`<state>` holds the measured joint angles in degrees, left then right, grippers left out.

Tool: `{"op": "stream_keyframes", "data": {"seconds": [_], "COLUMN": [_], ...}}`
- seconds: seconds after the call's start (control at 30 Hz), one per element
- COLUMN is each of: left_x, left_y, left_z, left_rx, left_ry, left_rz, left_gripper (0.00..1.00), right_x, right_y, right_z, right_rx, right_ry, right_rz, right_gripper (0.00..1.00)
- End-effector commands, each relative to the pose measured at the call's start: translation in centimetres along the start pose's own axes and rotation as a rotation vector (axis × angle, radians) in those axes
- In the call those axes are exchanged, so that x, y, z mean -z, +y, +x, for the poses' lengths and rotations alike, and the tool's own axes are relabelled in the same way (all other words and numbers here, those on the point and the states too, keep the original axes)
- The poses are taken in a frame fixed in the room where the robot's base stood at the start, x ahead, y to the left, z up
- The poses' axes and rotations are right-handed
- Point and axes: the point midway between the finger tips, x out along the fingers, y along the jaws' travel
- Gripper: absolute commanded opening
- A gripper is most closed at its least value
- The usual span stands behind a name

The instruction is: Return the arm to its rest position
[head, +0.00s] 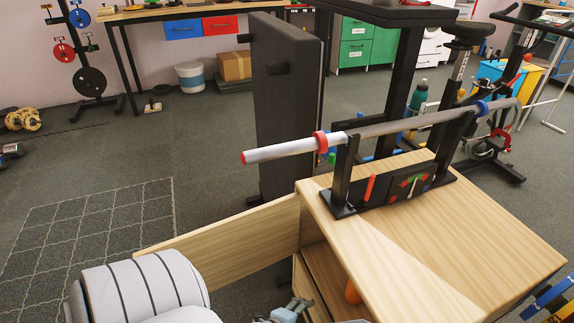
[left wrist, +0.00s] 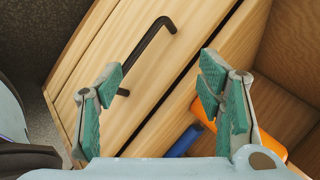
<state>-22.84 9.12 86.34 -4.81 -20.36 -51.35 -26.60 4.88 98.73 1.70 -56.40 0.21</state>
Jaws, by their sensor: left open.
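My left gripper (left wrist: 158,85) is open and empty in the left wrist view, with its two teal-padded fingers spread apart. Behind the fingers is a wooden front (left wrist: 135,95) with a black bent handle (left wrist: 150,50). In the head view, only a small part of my left gripper (head: 287,312) shows at the bottom edge, beside the wooden cabinet (head: 450,235). My white left arm fills the lower left there. My right gripper is in neither view.
The cabinet's door (head: 225,240) stands open to the left. An orange object (left wrist: 265,145) and a blue one (left wrist: 182,142) are in the cabinet. A white-ended bar (head: 285,150) rests on a black rack (head: 345,190) on the cabinet top. Floor at left is mostly clear.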

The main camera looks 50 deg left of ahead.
Motion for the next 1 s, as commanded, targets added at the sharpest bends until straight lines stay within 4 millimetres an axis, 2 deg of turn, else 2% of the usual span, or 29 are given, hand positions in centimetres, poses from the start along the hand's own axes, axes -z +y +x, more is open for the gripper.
{"op": "stream_keyframes", "data": {"seconds": [0.03, 0.1, 0.2, 0.23, 0.33, 0.83, 0.93, 1.0], "left_x": [-0.1, -0.3, -0.2, -0.1, -0.1, -0.2, -0.3, -0.5], "left_y": [2.2, 5.2, 7.8, 8.3, 8.9, 8.8, 8.4, 8.0], "left_z": [-1.0, -2.6, -4.7, -5.1, -5.6, -5.6, -6.5, -8.0], "left_rx": [-0.099, -0.215, -0.301, -0.314, -0.329, -0.327, -0.330, -0.336], "left_ry": [-0.067, -0.189, -0.330, -0.357, -0.397, -0.398, -0.407, -0.424], "left_rz": [-0.268, -0.615, -0.917, -0.967, -1.035, -1.029, -1.028, -1.026], "left_gripper": [0.61, 0.61, 0.61, 0.61, 0.61, 0.61, 0.61, 0.61], "right_x": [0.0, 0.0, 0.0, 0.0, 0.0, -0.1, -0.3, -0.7], "right_y": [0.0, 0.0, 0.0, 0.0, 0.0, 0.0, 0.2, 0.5], "right_z": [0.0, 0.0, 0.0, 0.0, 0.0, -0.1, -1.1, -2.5], "right_rx": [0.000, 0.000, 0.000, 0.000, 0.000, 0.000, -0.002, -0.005], "right_ry": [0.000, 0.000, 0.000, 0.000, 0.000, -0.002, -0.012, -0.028], "right_rz": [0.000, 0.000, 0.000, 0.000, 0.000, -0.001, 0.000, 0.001], "right_gripper": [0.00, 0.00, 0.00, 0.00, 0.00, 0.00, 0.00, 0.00]}}
